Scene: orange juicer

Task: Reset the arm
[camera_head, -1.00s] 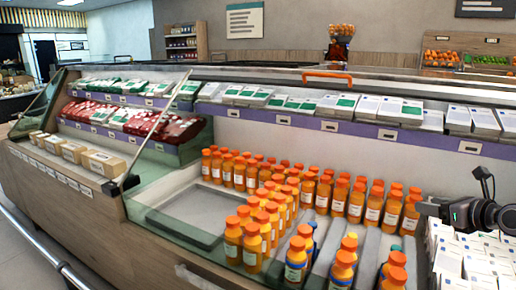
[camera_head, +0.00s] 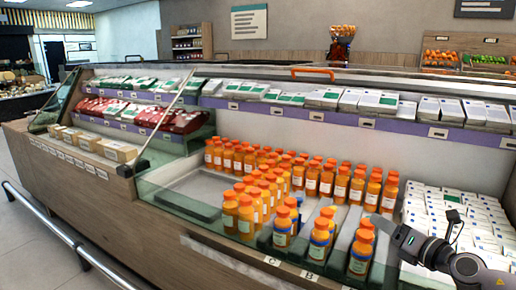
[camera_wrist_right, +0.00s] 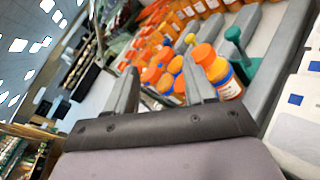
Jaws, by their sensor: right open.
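My right arm comes in from the lower right of the head view. Its grey and black gripper (camera_head: 380,226) is beside the front bottles of the display case. In the right wrist view the two grey fingers (camera_wrist_right: 160,85) stand apart, with nothing held between them. My left gripper is not in the head view.
Rows of orange juice bottles (camera_head: 245,216) stand in the refrigerated case (camera_head: 110,215). White boxes (camera_head: 455,212) fill its right side. Packages line the upper shelf (camera_head: 300,112). A glass panel (camera_head: 190,222) edges the front. Open floor (camera_head: 25,250) lies at the left.

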